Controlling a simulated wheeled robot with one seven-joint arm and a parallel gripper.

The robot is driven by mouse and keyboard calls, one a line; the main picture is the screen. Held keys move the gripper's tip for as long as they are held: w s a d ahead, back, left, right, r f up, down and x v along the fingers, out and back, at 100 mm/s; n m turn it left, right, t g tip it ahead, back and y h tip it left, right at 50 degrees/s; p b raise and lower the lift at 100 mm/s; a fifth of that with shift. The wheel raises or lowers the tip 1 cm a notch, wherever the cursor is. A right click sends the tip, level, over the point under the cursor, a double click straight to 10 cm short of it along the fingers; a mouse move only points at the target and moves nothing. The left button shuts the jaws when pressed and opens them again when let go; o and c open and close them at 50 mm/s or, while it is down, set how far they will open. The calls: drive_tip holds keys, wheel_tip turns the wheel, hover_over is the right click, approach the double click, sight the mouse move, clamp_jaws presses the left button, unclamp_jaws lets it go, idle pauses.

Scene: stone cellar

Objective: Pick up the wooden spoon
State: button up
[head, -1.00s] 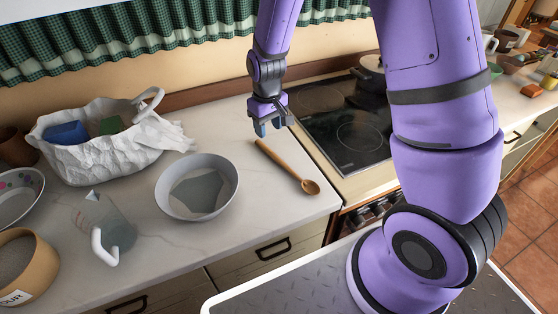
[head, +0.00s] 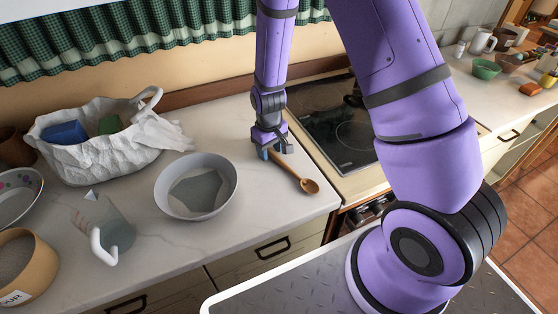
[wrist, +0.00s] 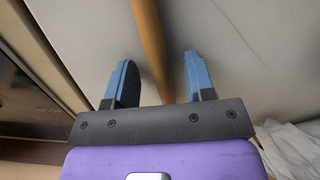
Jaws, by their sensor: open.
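The wooden spoon (head: 292,173) lies on the pale countertop, its bowl toward the front right near the stove edge. My gripper (head: 273,152) is low over the handle's far end and hides that end in the head view. In the wrist view the spoon's handle (wrist: 149,40) runs between the two blue fingertips of my gripper (wrist: 159,75). The fingers are open, with the handle apart from both and somewhat closer to the left one.
A grey bowl (head: 165,198) stands left of the spoon. A white bag (head: 90,160), a clear jug (head: 115,232) and a flour canister (head: 40,262) stand farther left. The black stovetop (head: 352,140) is just right. Bare counter lies around the spoon.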

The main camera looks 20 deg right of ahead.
drive_tip(key=shift+c, duration=0.2)
clamp_jaws()
drive_tip(key=shift+r, duration=0.1)
